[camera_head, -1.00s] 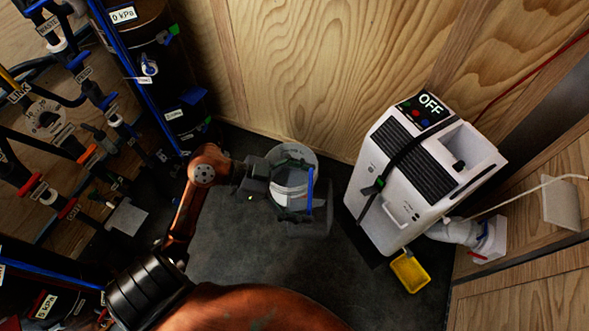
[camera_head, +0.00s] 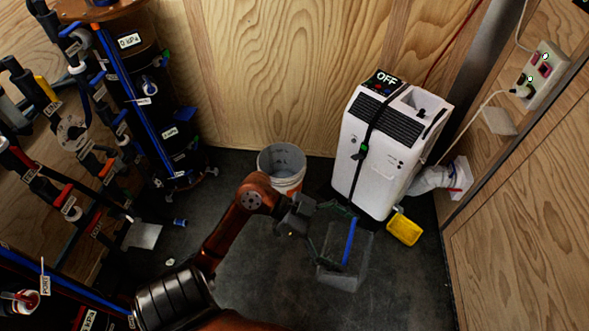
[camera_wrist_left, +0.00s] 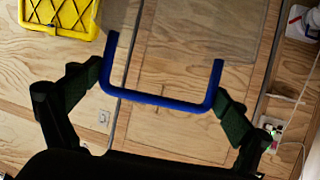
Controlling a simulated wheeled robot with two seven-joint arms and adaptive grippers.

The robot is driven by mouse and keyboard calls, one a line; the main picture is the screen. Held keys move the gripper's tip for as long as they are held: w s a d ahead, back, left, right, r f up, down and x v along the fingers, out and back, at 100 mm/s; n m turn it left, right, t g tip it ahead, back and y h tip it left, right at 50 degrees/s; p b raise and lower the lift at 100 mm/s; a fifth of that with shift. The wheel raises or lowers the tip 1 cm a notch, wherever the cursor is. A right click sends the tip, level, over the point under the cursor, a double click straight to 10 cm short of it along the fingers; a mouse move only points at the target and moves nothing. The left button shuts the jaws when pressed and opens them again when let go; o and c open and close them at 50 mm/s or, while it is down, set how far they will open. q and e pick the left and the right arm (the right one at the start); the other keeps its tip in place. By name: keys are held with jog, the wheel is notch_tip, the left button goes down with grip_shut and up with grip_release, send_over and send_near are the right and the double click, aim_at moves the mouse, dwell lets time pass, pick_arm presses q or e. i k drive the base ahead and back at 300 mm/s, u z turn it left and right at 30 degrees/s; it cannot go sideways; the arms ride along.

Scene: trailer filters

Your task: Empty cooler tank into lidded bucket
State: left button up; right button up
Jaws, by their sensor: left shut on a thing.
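The clear tank (camera_head: 345,272) has a blue handle (camera_head: 349,241), which also shows in the left wrist view (camera_wrist_left: 160,100). My left gripper (camera_head: 330,236) is shut on this handle, one finger at each end. The tank hangs in front of the cooler; its height above the floor is hard to tell, and whether it holds water cannot be seen. My right gripper is out of view.
A yellow tray (camera_head: 404,229) lies at the cooler's foot. A white hose (camera_head: 430,180) runs from the cooler to the right wall. Pipes and valves (camera_head: 75,150) crowd the left side. The dark floor at front right is clear.

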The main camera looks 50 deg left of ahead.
aim_at(285, 163)
jog(key=u, duration=0.6)
jog(key=i, duration=0.85)
jog(key=u, duration=0.5)
